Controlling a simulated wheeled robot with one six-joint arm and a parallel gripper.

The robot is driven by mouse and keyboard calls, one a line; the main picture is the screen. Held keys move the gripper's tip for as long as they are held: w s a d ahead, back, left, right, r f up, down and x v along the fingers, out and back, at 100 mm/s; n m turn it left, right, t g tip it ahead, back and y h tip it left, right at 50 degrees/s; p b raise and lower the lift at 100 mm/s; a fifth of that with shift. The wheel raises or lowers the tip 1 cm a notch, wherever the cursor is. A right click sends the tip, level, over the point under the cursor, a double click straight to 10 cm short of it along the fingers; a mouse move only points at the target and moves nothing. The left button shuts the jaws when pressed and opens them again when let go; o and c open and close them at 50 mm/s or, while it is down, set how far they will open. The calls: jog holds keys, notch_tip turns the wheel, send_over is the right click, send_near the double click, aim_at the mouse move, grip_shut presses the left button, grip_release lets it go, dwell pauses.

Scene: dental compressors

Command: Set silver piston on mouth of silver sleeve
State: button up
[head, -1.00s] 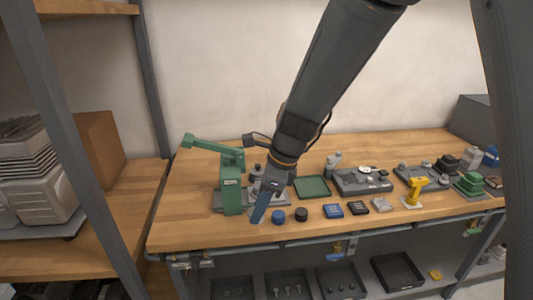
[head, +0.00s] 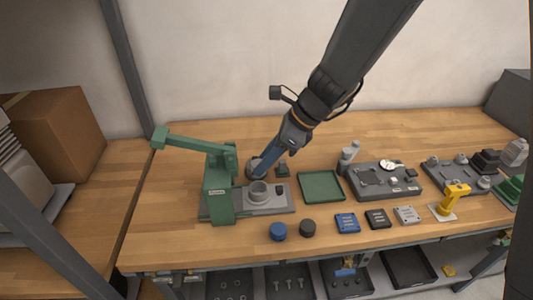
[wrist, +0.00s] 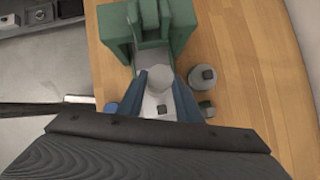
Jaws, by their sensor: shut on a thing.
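My gripper (head: 261,174) points down over the green press at the left of the bench. In the wrist view my blue fingers (wrist: 160,82) are closed around a pale round piece, the silver piston (wrist: 159,77). In the head view the fingers largely hide it. The silver sleeve (head: 258,193), a short upright grey cylinder, stands on the press's grey base plate (head: 241,206), just below the fingertips in the picture. In the wrist view the sleeve is hidden or merges with the pale piece. I cannot tell the gap between piston and sleeve.
The green press (head: 217,190) stands left, its lever arm raised. A grey round part (wrist: 205,77) and a small dark block (head: 282,170) sit behind the base. A green tray (head: 320,187), blue cap (head: 278,231) and black cap (head: 308,228) lie nearby. Back-left wood is clear.

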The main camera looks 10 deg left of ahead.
aim_at(264, 174)
jog(key=shift+s+a+f+b, duration=0.1)
jog(key=shift+f+b, duration=2)
jog(key=shift+b, duration=0.05)
jog(key=shift+f, duration=0.3)
jog(key=shift+f, duration=0.9)
dwell(1.2)
jog(key=o, duration=1.7)
jog(key=shift+o, duration=0.2)
jog(key=shift+r, duration=0.1)
jog(key=shift+r+p, duration=3.45)
jog(key=shift+p, duration=0.15)
